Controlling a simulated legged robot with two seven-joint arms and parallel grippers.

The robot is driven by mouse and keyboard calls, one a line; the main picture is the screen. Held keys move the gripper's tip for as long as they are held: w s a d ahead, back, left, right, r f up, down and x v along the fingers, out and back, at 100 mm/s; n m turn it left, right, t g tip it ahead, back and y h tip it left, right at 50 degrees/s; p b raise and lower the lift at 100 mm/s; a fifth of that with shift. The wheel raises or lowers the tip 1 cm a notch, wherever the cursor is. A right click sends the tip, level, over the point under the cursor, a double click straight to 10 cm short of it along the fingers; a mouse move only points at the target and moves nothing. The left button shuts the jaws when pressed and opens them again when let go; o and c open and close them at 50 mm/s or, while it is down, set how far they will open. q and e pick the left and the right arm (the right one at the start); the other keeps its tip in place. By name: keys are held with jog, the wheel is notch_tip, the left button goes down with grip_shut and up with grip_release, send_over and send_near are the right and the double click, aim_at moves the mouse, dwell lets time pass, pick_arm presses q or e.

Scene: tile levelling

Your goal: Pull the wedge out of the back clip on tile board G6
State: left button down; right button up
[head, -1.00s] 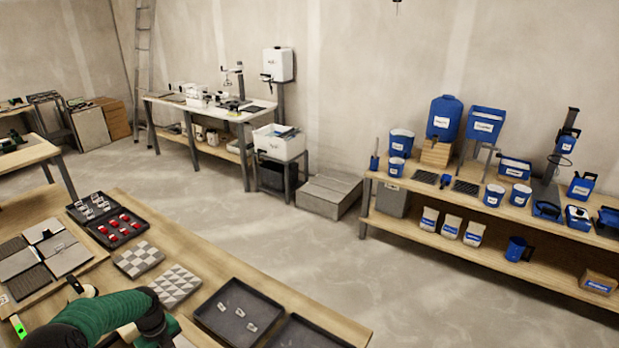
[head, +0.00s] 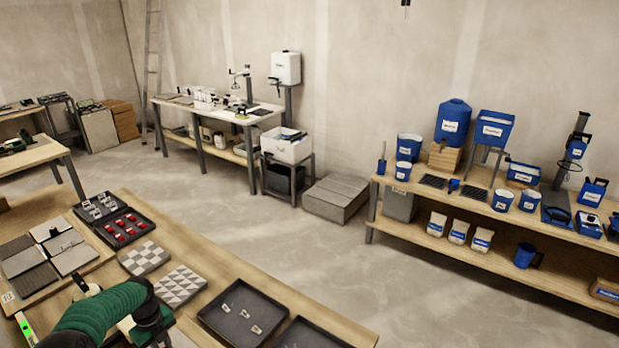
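A wooden board with several grey tiles (head: 72,260) lies on the near bench at the left edge. Some tiles are plain and some are ribbed. A small label (head: 7,297) sits at its near left corner, too small to read, so I cannot tell whether this is G6. A green-sleeved arm of mine crosses the bottom left.
A dark case (head: 146,213) holds red wedges (head: 123,228) and white clips (head: 101,206). Two patterned tile panels (head: 146,257) (head: 180,287) lie beside it. A dark tray (head: 262,297) holds several small white pieces. A green-lit tool (head: 25,328) lies bottom left. Open floor lies beyond the bench.

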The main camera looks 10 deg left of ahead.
pick_arm(q)
jog(key=shift+w+a, duration=0.15)
jog(key=shift+a, duration=0.05)
notch_tip(320, 180, up, 6)
jog(key=p, duration=0.4)
jog(key=shift+r, duration=0.1)
dwell(0.3)
